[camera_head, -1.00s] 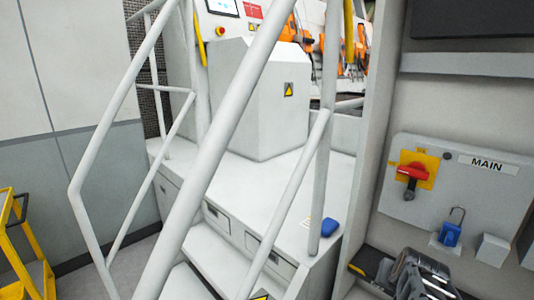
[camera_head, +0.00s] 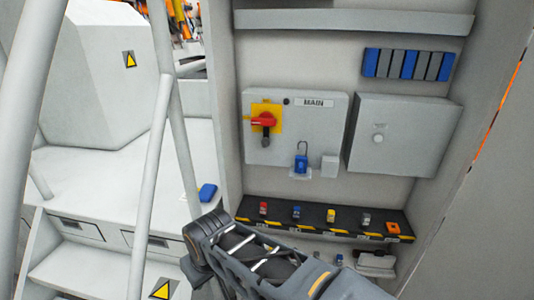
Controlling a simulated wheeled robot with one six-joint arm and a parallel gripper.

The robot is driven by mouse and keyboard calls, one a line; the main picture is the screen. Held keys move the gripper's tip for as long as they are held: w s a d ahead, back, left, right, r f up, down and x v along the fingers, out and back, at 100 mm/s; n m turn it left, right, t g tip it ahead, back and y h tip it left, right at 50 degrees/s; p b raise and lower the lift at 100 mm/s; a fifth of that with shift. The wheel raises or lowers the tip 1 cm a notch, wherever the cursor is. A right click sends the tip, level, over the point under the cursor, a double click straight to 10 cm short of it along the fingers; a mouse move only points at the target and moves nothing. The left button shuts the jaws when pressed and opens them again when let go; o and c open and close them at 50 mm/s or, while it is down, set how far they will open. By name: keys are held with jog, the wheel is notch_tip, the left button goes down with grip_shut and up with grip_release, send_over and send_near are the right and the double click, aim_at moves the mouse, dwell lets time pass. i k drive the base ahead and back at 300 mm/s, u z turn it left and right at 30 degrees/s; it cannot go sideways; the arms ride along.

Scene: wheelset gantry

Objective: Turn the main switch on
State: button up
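The main switch (camera_head: 263,121) is a red rotary handle on a yellow plate. It sits on a grey box (camera_head: 318,122) labelled MAIN, on the cabinet's back wall. The handle lies roughly sideways, and a dark grey piece hangs just below it. A blue padlock (camera_head: 301,163) with its shackle up stands on a small holder at the bottom of the box, apart from the switch.
A shelf (camera_head: 343,231) with several small coloured padlocks runs below the box. A second grey box (camera_head: 404,135) is at right, under a row of blue and grey blocks (camera_head: 408,65). White stair railings (camera_head: 150,185) and steps stand at left. A blue object (camera_head: 208,192) lies on the platform.

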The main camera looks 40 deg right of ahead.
aim_at(266, 119)
jog(key=z, duration=1.15)
jog(key=k, duration=0.5)
jog(key=z, duration=1.45)
jog(key=i, duration=0.95)
jog(key=u, duration=1.9)
